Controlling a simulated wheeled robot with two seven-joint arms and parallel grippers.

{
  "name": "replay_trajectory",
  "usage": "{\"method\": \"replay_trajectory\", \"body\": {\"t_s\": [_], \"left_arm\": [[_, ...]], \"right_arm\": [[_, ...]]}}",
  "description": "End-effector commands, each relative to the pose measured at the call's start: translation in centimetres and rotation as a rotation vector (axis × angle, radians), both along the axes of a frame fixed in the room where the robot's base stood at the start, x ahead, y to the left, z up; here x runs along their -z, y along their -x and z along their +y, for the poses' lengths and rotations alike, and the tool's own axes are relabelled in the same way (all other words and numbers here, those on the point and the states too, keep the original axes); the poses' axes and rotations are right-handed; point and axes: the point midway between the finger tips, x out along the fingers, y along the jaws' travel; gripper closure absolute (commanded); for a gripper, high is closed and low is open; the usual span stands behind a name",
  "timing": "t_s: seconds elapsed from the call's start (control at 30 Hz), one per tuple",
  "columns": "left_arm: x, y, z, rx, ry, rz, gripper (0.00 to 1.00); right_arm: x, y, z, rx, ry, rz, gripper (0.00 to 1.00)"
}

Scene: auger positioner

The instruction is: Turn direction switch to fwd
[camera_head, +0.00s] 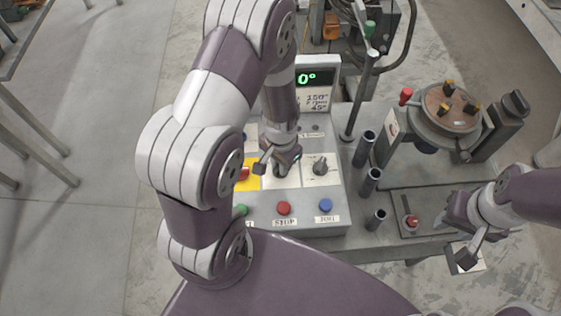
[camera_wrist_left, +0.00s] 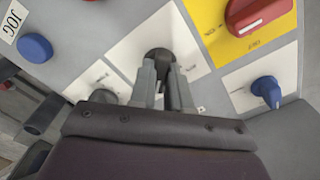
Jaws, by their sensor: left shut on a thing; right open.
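My left gripper (camera_head: 281,170) reaches down to the middle white plate of the control panel (camera_head: 330,222). In the left wrist view its fingers (camera_wrist_left: 168,88) are shut on a dark round knob (camera_wrist_left: 158,53), which I take for the direction switch. The fingers hide part of the knob and its markings, so I cannot tell which way it points. The small labels on its plate are too small to read.
Around the held knob are a red switch on yellow (camera_wrist_left: 262,11), a blue knob (camera_wrist_left: 267,90) and a grey knob (camera_head: 320,167). Red (camera_head: 283,208) and blue (camera_head: 325,205) buttons line the front. A display (camera_head: 310,78) reads 0°. Upright tubes (camera_head: 363,148) stand right of the panel.

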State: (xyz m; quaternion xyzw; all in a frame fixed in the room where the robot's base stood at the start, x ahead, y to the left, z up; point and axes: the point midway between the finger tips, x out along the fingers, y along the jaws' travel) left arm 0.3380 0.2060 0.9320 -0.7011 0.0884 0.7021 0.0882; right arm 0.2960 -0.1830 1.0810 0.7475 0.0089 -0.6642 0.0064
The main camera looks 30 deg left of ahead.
Motion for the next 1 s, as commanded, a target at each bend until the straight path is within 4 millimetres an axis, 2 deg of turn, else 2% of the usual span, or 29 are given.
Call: {"method": "replay_trajectory", "body": {"t_s": [0.1, 0.13, 0.2, 0.47, 0.57, 0.67, 0.9, 1.0], "left_arm": [[-0.1, -0.2, 0.0, 0.003, 0.000, -0.006, 1.00], [-0.1, -0.2, 0.0, 0.003, 0.000, -0.006, 0.80], [-0.1, -0.2, 0.0, 0.002, 0.000, -0.006, 0.57], [-0.1, -0.1, 0.0, 0.001, 0.000, -0.003, 0.57], [-0.8, -0.2, 0.0, 0.001, -0.001, -0.005, 0.57], [-2.7, -0.2, 0.0, 0.001, -0.001, -0.009, 0.57], [-9.3, -0.2, 0.0, 0.001, 0.000, -0.010, 0.57], [-11.2, -0.2, 0.0, 0.001, -0.001, -0.008, 0.57]], "right_arm": [[0.0, 0.0, 0.0, 0.000, 0.000, 0.000, 0.57], [0.0, 0.0, 0.0, 0.000, 0.000, 0.000, 0.57], [0.0, 0.0, 0.0, 0.000, 0.000, 0.000, 0.57], [0.0, 0.0, 0.0, 0.000, 0.000, 0.000, 0.57], [0.0, 0.0, 0.0, 0.000, 0.000, 0.000, 0.57], [0.1, 0.0, 0.0, 0.000, 0.000, 0.000, 0.57], [0.3, 0.0, 0.0, 0.000, 0.000, 0.000, 0.57], [0.4, 0.0, 0.0, 0.000, 0.000, 0.000, 0.57]]}}
